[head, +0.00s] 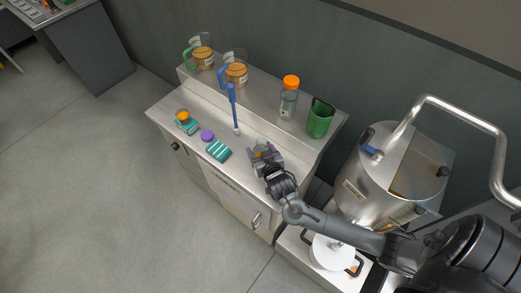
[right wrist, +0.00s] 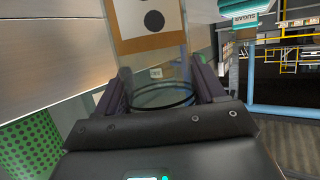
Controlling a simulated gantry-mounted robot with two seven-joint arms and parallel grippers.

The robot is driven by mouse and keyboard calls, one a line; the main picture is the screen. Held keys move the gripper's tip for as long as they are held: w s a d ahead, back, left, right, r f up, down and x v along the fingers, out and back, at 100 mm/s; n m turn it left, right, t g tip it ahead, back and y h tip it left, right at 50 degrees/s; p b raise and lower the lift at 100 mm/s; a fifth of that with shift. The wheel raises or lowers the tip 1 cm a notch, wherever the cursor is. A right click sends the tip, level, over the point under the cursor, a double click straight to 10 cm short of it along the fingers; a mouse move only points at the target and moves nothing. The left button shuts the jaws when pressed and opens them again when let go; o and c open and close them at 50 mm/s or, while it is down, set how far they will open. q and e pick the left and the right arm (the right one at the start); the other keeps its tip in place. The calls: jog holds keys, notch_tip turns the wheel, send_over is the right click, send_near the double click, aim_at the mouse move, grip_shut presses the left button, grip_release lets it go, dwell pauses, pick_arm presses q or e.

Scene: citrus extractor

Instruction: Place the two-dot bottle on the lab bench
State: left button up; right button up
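My right gripper (head: 265,158) is low over the front right of the steel bench (head: 185,95). In the right wrist view, its two fingers (right wrist: 163,88) are around a clear glass bottle (right wrist: 163,70). The glass carries a pale label with brown bands and a black dot (right wrist: 153,20); the frame's top edge cuts it off, so I cannot count the dots. In the head view the gripper mostly hides this bottle. I cannot tell whether it touches the bench top. My left gripper is not in view.
On the raised back shelf stand two jugs (head: 203,53) (head: 236,72), an orange-capped bottle (head: 289,100) and a green cup (head: 320,120). A steel extractor (head: 365,175) stands right. Another table (head: 68,8) is far left.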

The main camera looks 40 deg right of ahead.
jog(key=o, duration=0.4)
jog(key=shift+r, duration=0.15)
jog(key=s+a+r+n+g+y, duration=0.1)
jog(key=s+a+n+g, duration=0.1)
jog(key=s, duration=0.6)
jog(key=s+a+r+n+g+y+p, duration=0.1)
jog(key=s+a+g, duration=0.3)
jog(key=s, duration=0.4)
jog(key=s+a+r+n+g+y, duration=0.1)
jog(key=s+a+n+g+y, duration=0.2)
jog(key=s+a, duration=0.2)
jog(key=shift+s+a+p, duration=0.2)
jog(key=shift+s, duration=0.6)
jog(key=shift+s+a+p, duration=0.15)
jog(key=shift+s+p, duration=0.05)
jog(key=shift+s, duration=0.6)
jog(key=shift+r, duration=0.1)
